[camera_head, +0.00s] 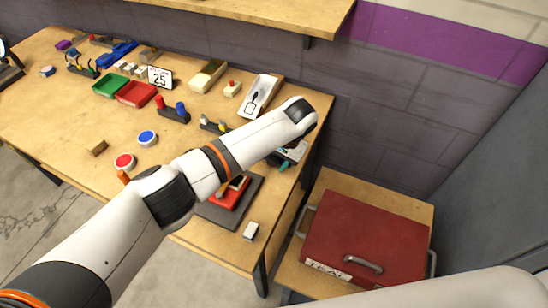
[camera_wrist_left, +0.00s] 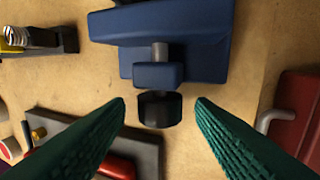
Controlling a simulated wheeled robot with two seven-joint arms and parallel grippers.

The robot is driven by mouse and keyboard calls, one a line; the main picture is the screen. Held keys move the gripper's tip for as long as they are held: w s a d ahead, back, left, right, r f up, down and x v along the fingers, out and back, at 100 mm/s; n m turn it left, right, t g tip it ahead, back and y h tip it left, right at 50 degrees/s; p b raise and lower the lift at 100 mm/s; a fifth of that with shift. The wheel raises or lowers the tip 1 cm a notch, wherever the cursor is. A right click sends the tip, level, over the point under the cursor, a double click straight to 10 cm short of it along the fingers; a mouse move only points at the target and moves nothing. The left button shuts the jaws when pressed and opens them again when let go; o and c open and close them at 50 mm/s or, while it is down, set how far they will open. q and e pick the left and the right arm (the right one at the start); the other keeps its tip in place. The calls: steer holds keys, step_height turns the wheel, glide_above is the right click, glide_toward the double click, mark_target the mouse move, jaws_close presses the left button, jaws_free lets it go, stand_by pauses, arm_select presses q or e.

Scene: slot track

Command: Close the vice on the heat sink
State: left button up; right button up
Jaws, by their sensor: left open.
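The blue vice (camera_wrist_left: 205,52) fills the top of the left wrist view. A grey screw shows at its middle, with a blue block and a black knob (camera_wrist_left: 161,109) at its near end. My left gripper (camera_wrist_left: 161,108) is open, its two green ridged fingers on either side of the knob with gaps on both sides. In the head view the left gripper (camera_head: 284,164) is at the table's right end, mostly hidden by my arm, which also covers most of the vice. I cannot make out the heat sink in either view. My right gripper is not in view.
A dark mat (camera_head: 250,193) with a red item lies left of the gripper. A small white-and-dark block (camera_head: 251,231) is near the front edge. A red toolbox (camera_head: 365,240) stands right of the table. Trays and several small parts cover the table's far side.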

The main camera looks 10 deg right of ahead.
arm_select(q)
steer(key=b+v, duration=0.1)
steer(key=v, duration=1.1)
steer(key=shift+w, duration=0.1)
